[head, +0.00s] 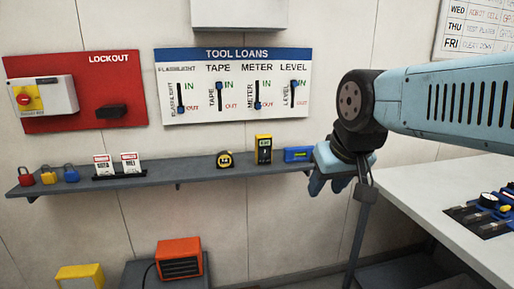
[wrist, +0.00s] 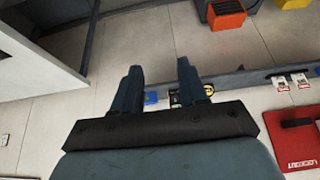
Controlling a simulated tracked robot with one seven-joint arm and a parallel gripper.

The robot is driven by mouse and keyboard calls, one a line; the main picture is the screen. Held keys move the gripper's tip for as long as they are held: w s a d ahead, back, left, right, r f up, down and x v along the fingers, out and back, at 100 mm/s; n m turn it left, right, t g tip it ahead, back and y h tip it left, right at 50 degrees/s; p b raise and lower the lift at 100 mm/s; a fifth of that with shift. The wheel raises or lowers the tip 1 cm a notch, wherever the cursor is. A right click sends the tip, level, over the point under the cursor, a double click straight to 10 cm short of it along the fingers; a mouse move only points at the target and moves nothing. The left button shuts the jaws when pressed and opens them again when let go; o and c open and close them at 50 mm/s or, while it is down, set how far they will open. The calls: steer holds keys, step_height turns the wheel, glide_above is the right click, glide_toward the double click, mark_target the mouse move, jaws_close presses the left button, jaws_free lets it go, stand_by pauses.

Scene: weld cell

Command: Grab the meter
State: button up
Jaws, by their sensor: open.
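The meter (head: 263,149) is a yellow handheld unit with a dark face, standing upright on the grey wall shelf (head: 140,184). It is between the tape measure (head: 225,160) and the blue level (head: 298,154). My gripper (head: 318,183) is right of the meter in the head view, in front of the shelf's right end and apart from the meter. In the wrist view my gripper (wrist: 160,68) has its two fingers spread with nothing between them.
Above the shelf hangs the tool loans board (head: 235,85) with sliders. Left are the red lockout board (head: 75,92), padlocks (head: 48,174) and cards (head: 117,164). An orange heater (head: 180,258) stands below. A white table (head: 450,205) is at right.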

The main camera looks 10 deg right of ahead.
steer(key=shift+w, duration=0.3)
